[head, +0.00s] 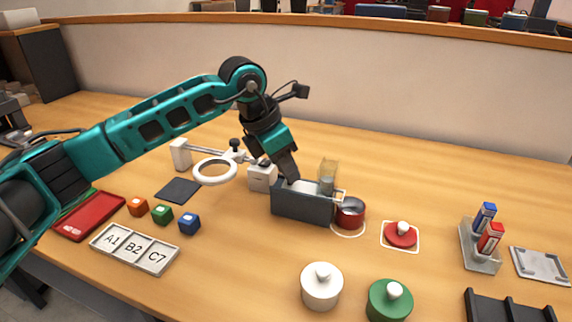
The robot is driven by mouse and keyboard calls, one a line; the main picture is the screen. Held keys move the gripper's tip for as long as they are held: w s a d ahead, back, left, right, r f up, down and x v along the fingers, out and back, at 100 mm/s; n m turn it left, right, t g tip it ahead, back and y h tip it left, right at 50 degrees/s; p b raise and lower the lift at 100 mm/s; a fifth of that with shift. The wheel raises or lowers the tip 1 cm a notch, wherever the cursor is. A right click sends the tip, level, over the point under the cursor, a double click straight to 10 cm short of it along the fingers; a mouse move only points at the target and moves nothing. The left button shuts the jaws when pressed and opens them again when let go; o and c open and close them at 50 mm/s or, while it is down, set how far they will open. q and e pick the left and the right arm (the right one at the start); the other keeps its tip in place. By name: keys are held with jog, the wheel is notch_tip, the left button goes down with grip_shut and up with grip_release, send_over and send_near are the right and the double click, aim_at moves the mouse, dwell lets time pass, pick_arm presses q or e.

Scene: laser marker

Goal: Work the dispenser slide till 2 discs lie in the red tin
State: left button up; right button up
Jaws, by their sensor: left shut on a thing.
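The dispenser (301,205) is a dark grey box on the table with a clear upright tube (328,170) near its right end. The red tin (350,215) stands open at the dispenser's right end, inside a white ring marking. Its inside is too small to tell whether discs lie in it. My left gripper (290,178) points down at the left end of the dispenser and is shut on the dispenser slide, whose handle is mostly hidden by the fingers. My right gripper is out of view.
A red lid (401,236) lies right of the tin. White (321,287) and green (390,300) lidded tins stand in front. A ring magnifier (215,171) stands left of the dispenser. Coloured cubes (162,214) and a lettered tray (134,249) are at left, a marker stand (480,248) at right.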

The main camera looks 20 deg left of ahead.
aim_at(308, 186)
pick_arm(q)
grip_shut()
jog(key=shift+s+d, duration=0.1)
jog(key=shift+d, duration=1.35)
jog(key=o, duration=0.7)
grip_release()
jog(key=shift+d, duration=0.1)
jog(key=shift+o, duration=1)
